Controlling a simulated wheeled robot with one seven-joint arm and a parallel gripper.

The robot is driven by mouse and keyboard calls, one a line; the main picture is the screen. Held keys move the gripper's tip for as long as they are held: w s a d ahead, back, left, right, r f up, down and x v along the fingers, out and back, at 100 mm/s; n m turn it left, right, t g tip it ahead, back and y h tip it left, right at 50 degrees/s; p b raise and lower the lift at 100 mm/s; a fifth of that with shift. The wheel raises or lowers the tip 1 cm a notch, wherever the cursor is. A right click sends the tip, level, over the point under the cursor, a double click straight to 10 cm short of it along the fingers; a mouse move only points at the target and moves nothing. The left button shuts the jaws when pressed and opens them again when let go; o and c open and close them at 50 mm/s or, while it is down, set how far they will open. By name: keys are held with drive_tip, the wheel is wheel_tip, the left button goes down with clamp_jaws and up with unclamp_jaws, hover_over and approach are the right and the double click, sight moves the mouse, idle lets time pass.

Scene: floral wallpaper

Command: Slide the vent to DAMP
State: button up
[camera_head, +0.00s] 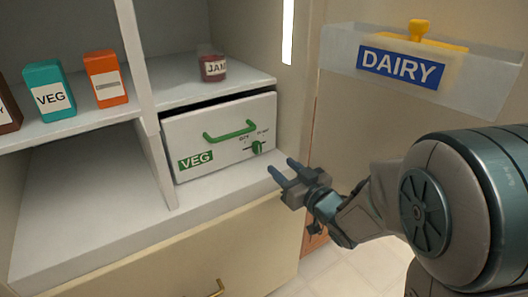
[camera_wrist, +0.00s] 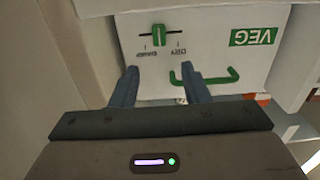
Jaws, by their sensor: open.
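The white VEG drawer (camera_head: 218,140) sits in the lower right shelf bay, with a green handle (camera_head: 230,131) and a green VEG label. Its vent slider, a small green knob (camera_head: 257,147), sits on a dark slot right of the handle. In the wrist view, which is upside down, the knob (camera_wrist: 158,34) stands between the DAMP mark on the left and the DRY mark on the right, nearer DAMP. My gripper (camera_head: 283,167) is open and empty, in front of the drawer's lower right. In the wrist view its fingertips (camera_wrist: 160,73) are apart from the knob.
A red JAM jar (camera_head: 213,68) stands on the shelf above the drawer. A teal VEG box (camera_head: 49,92) and an orange box (camera_head: 106,77) stand at left. A clear DAIRY bin (camera_head: 440,65) is on the door at right. The left lower bay is empty.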

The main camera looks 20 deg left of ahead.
sight(259, 147)
drive_tip(key=b+x, duration=0.1)
drive_tip(key=x, duration=0.9)
drive_tip(key=shift+d, duration=0.1)
clamp_jaws()
